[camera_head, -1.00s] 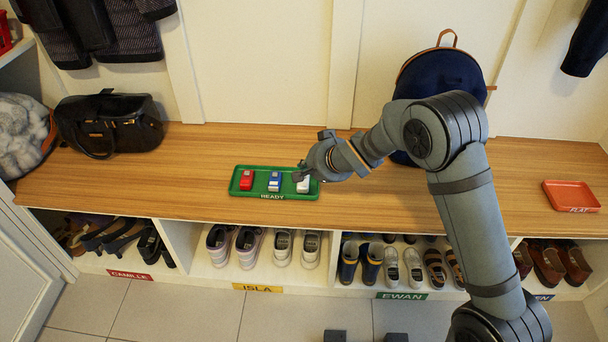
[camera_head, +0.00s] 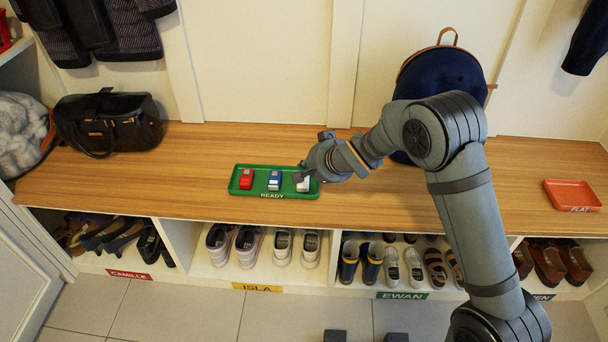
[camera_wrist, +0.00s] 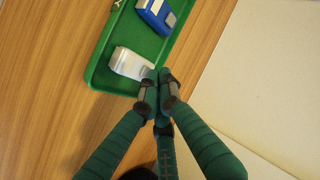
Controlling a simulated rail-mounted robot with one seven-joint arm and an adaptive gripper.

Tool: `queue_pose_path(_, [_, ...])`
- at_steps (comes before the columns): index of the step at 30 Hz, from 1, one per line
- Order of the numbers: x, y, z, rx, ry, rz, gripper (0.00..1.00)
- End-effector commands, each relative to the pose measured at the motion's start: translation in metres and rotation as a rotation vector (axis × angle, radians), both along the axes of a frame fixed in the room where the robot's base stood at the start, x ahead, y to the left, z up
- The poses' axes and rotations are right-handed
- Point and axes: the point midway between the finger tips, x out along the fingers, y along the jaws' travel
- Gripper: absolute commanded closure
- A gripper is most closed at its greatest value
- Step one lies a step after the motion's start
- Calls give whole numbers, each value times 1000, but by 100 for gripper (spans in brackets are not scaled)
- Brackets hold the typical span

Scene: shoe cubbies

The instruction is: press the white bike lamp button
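The white bike lamp (camera_head: 303,186) lies at the right end of a green tray (camera_head: 240,193) marked READY on the wooden bench. It also shows in the wrist view (camera_wrist: 130,63), with its near end next to my fingertips. My gripper (camera_head: 301,177) is over the lamp's far part in the head view and hides some of it. I cannot tell whether the fingertips touch the lamp. The button is not clearly visible.
A blue lamp (camera_head: 274,181) and a red lamp (camera_head: 247,179) lie in the same tray, left of the white one. A red tray (camera_head: 571,194) marked FLAT is at the right. A black bag (camera_head: 108,122) and a navy backpack (camera_head: 440,72) stand at the back.

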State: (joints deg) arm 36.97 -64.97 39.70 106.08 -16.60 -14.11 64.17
Motion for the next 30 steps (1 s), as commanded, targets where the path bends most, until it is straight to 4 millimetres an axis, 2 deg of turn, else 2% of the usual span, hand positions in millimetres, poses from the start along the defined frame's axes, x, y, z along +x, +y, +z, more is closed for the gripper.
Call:
queue_pose_path(21, [0, 0, -6, 0, 0, 0, 100])
queue_pose_path(30, [0, 0, 3, 0, 1, 1, 100])
